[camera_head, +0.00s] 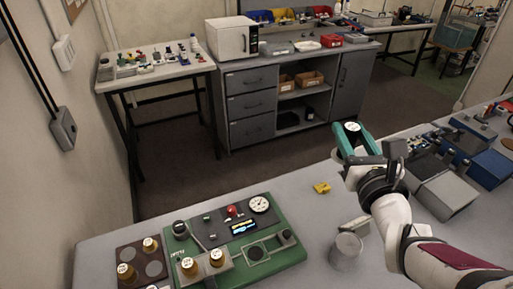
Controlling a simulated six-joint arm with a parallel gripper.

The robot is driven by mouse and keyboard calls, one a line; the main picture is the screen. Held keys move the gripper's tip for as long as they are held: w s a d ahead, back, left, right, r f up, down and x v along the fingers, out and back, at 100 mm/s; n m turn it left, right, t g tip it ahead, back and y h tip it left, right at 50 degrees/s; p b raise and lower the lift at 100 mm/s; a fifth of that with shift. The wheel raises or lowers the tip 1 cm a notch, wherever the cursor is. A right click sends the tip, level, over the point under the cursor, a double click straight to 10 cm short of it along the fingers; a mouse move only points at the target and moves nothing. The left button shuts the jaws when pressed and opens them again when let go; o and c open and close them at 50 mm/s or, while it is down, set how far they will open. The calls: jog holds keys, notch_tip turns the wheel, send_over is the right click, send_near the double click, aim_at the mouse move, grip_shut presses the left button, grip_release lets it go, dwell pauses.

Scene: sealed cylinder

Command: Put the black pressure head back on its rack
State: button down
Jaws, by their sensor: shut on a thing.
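My gripper (353,143) has teal fingers and is held up over the far edge of the bench. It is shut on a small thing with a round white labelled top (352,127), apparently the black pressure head. Most of its body is hidden between the fingers. At the lower left, a dark brown rack (128,252) with round places holds brass-coloured heads (126,271) with white tops. Some of its round places look empty. The rack's lower part is cut off by the picture edge.
A green test board (283,268) beside the rack carries a gauge (259,204), a lit display, a red knob and two brass heads (216,258). A grey metal cylinder (346,251) and a yellow piece (321,188) stand on the bench. Blue and grey bins (491,170) are at right.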

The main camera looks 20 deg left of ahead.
jog(key=shift+s+d+r, duration=0.35)
jog(key=shift+d+r, duration=0.35)
jog(key=s+a+f+n+g+y, duration=0.1)
jog(key=a+f+n+y, duration=0.1)
jog(key=a, duration=0.7)
jog(key=s+a+f+n+g+y, duration=0.1)
jog(key=a+f+g+y, duration=0.1)
jog(key=a, duration=0.7)
jog(key=s+a+f+n+g+y, duration=0.1)
jog(key=s+a+f, duration=0.3)
jog(key=a, duration=0.2)
jog(key=s+a+f+n+y, duration=0.1)
jog(key=s+a+f, duration=0.2)
jog(key=s+a, duration=0.3)
jog(key=s+a+f+g+y, duration=0.1)
jog(key=s+a+f, duration=0.25)
jog(key=s, duration=0.35)
jog(key=s+a+f+n+g, duration=0.1)
jog(key=s+a+f, duration=0.1)
jog(key=s+f, duration=0.4)
jog(key=s+a+f+y, duration=0.1)
jog(key=s+a+f, duration=0.25)
jog(key=s, duration=0.45)
jog(key=f, duration=1)
jog(key=shift+s+d+f, duration=0.25)
jog(key=shift+s+f, duration=0.1)
